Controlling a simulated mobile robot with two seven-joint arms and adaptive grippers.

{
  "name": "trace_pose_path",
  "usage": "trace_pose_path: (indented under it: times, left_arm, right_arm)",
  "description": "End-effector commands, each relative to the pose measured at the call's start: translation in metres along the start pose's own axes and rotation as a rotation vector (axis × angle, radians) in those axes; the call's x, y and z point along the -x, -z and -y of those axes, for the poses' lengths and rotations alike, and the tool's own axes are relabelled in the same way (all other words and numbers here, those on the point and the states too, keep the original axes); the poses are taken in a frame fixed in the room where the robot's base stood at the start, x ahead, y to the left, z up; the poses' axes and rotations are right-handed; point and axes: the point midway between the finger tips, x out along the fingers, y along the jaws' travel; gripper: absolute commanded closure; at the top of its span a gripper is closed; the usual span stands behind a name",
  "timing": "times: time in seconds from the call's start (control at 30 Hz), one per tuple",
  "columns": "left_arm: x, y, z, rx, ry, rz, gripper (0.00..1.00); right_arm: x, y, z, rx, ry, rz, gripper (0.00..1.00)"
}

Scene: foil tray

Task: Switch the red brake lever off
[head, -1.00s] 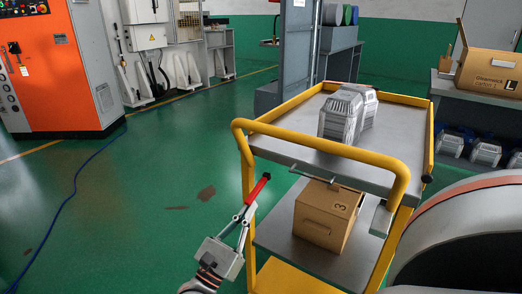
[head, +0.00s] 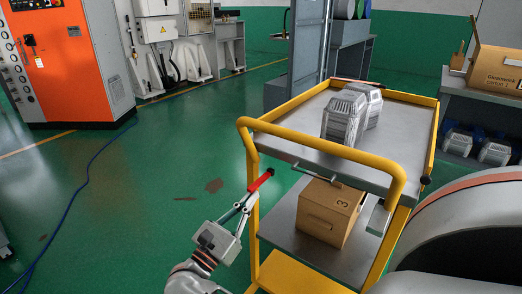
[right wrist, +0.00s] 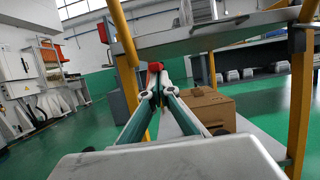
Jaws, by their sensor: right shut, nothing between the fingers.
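The red brake lever (head: 262,180) slants up to the right beside the left post of the yellow cart, below its push handle. My right gripper (head: 245,203) is at the lever's lower end, with its fingers closed together and nothing between them. In the right wrist view the shut fingertips (right wrist: 154,80) point at the red lever (right wrist: 155,66), which shows right at the tips. Whether they touch it I cannot tell. The lever's lower part is hidden behind the fingers. My left gripper is not in view.
The yellow-framed cart (head: 400,172) carries grey cast housings (head: 343,117) on top and a cardboard box (head: 329,210) on its lower shelf. Its handle (head: 330,148) overhangs near the lever. Green floor left of the cart is open, with a blue cable (head: 85,180).

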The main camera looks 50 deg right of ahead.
Motion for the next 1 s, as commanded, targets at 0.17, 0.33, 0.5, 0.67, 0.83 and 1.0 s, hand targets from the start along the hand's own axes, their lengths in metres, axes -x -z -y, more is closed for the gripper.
trace_pose_path:
  times: [0.17, 0.33, 0.5, 0.67, 0.83, 1.0]
  left_arm:
    - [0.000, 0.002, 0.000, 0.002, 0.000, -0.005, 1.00]
    - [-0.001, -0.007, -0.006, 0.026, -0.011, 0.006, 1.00]
    - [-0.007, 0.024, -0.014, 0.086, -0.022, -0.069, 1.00]
    - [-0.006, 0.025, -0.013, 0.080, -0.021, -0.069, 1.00]
    - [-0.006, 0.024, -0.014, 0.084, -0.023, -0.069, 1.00]
    - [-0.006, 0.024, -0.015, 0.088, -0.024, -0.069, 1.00]
  right_arm:
    - [0.000, -0.005, -0.001, -0.007, -0.001, 0.011, 1.00]
    - [0.006, 0.017, 0.002, 0.005, -0.004, 0.008, 1.00]
    - [0.022, 0.047, 0.007, 0.012, -0.005, -0.002, 1.00]
    - [0.056, 0.036, 0.005, 0.002, -0.001, -0.003, 1.00]
    - [0.087, 0.033, 0.005, 0.002, 0.000, -0.004, 1.00]
    - [0.105, 0.032, 0.006, 0.002, 0.001, -0.002, 1.00]
